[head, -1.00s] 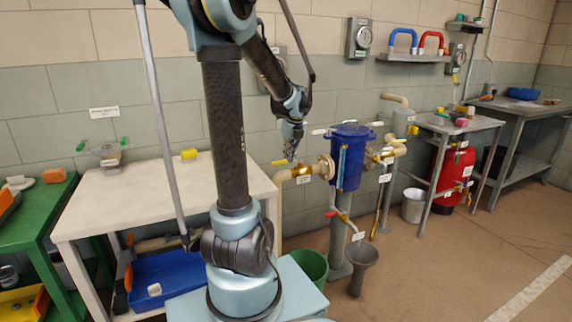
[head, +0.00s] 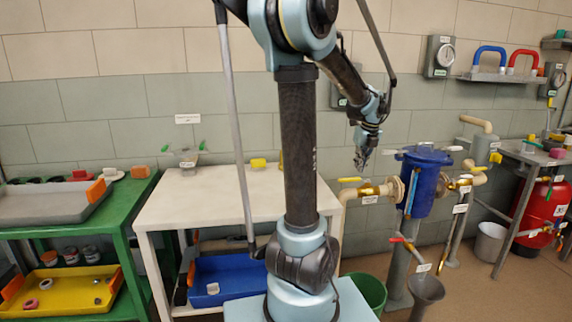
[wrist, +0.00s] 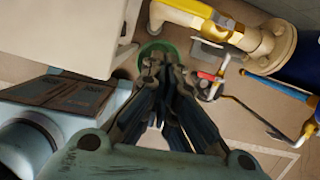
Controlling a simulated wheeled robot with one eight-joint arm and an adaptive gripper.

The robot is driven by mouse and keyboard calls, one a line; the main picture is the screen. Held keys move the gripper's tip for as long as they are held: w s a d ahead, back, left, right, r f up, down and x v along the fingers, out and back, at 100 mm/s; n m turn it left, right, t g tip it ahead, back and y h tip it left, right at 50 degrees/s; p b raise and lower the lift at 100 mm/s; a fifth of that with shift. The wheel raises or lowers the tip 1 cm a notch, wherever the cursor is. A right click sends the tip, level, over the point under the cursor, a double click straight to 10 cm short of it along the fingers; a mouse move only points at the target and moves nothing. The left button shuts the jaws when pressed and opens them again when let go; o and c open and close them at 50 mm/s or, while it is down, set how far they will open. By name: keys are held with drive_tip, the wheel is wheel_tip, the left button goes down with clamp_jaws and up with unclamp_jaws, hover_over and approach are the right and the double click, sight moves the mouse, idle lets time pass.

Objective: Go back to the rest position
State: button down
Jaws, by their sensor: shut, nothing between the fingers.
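My gripper (head: 361,162) hangs at the end of my raised arm, pointing down, in front of the wall and just left of the blue filter vessel (head: 424,185). It is empty, and its fingers are shut. In the wrist view my gripper (wrist: 160,65) points toward the floor, with the green bucket (wrist: 157,48) beyond the fingertips. The brass valve with a yellow handle (head: 368,187) is below and close to it in the head view; whether they touch cannot be told, but a gap shows.
A white table (head: 210,208) stands to the left, with a blue tray (head: 228,279) beneath. A green bench (head: 120,228) is farther left. A grey funnel (head: 426,290) and a red tank (head: 543,212) stand at right. A shelf (head: 500,77) with blue and red handles is on the wall.

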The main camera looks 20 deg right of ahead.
drive_tip(key=s+a+f+n, duration=0.1)
drive_tip(key=s+a+n, duration=0.2)
drive_tip(key=a+n, duration=0.65)
drive_tip(key=s+a+f+n, duration=0.1)
drive_tip(key=s+a+n, duration=0.1)
drive_tip(key=a+n, duration=0.8)
drive_tip(key=s+a+f+n, duration=1)
drive_tip(key=s+a+n, duration=0.2)
drive_tip(key=a+n, duration=0.3)
drive_tip(key=shift+s+n+g, duration=0.3)
drive_tip(key=shift+s+n, duration=0.05)
drive_tip(key=shift+n, duration=0.5)
